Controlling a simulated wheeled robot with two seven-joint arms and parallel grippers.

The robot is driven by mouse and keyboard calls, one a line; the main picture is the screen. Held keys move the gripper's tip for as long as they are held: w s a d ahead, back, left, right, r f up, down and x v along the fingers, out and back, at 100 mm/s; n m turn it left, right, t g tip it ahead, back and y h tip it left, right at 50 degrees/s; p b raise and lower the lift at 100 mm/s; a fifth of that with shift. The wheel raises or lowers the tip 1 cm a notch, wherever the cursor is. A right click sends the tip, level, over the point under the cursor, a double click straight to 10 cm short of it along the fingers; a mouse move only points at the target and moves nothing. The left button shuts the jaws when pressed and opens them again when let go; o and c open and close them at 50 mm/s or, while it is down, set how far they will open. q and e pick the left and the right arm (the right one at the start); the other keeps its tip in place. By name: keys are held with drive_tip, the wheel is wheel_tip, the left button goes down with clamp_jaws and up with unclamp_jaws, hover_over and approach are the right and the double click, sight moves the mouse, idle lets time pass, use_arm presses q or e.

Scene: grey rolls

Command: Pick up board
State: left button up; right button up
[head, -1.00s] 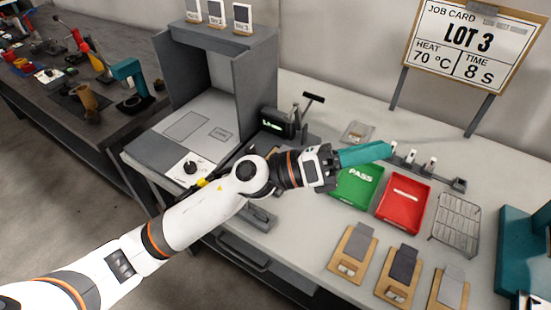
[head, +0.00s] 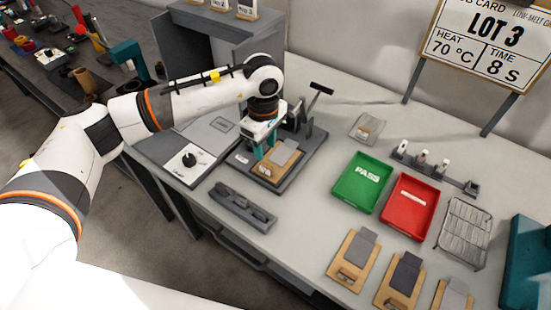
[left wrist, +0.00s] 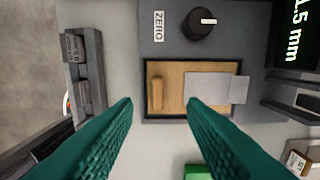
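A wooden board (head: 266,174) carrying a grey sheet lies in the dark base of a gauge (head: 300,163) on the bench. In the left wrist view the board (left wrist: 173,78) has a small wooden block (left wrist: 157,94) at its left end and the grey sheet at its right. My left gripper (head: 262,152) points down over the board. Its teal fingers are apart, with the wooden block appearing between the tips (left wrist: 160,103) and nothing held. I cannot tell the exact height above the board. My right gripper is not in view.
A green PASS tray (head: 358,190) and a red tray (head: 408,212) stand to the right. Similar boards (head: 352,262) lie at the front right, beside a wire rack (head: 465,232). A dark holder (head: 243,208) lies in front of the gauge. A lever (head: 316,97) rises behind it.

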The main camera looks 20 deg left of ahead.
sight(265, 164)
use_arm(q)
wheel_tip(265, 164, down, 2)
drive_tip(key=shift+f, duration=0.1)
drive_tip(key=shift+f+p, duration=0.5)
drive_tip(key=shift+f, duration=0.05)
wheel_tip(265, 164, down, 4)
drive_tip(key=shift+s+r+p, duration=0.15)
drive_tip(key=shift+r+p, duration=0.05)
drive_tip(key=shift+p, duration=0.4)
drive_tip(key=shift+f, duration=0.4)
clamp_jaws()
